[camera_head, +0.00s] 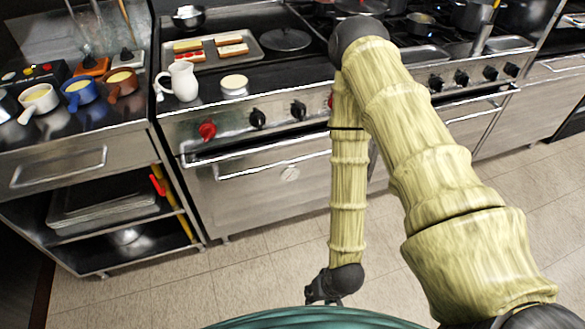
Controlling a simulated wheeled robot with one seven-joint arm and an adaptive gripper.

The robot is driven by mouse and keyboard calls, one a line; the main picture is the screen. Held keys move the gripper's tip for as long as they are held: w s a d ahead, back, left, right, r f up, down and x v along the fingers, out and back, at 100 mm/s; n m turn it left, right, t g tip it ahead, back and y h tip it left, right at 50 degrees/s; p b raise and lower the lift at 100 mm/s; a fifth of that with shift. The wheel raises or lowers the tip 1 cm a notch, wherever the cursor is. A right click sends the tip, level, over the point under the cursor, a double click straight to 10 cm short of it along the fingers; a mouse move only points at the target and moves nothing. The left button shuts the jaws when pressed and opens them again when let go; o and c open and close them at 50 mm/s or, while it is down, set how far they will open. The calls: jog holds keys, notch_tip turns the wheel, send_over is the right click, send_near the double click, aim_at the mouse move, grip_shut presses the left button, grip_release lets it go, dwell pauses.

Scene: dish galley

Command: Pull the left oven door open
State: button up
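The left oven door (243,200) is a flat steel panel low on the stove front, left of my arm, and looks shut. Its long bar handle (270,166) runs across near the top edge, and my arm covers the right end of the door. My gripper (318,298) is dark and small at the bottom middle of the head view. It hangs in front of the oven, apart from the door and handle. Its fingers are partly hidden and too small to read.
Red and black knobs (208,130) line the stove front above the door. A white pitcher (181,82) and a tray (212,46) with food stand on top. A steel cabinet (88,160) with open shelves adjoins at left. Tiled floor (180,290) before the oven is clear.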

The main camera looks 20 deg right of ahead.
jog(key=w+a+m+t+y+b, duration=0.1)
jog(key=w+a+m+t+b, duration=0.25)
jog(key=w, duration=0.65)
jog(key=m+t+h+b, duration=0.3)
jog(key=m+t+b, duration=0.7)
jog(key=m, duration=0.2)
send_near(293, 161)
jog(key=x, duration=1)
jog(key=shift+w+f, duration=0.3)
jog(key=shift+f, duration=0.1)
jog(key=shift+c, duration=0.2)
grip_shut()
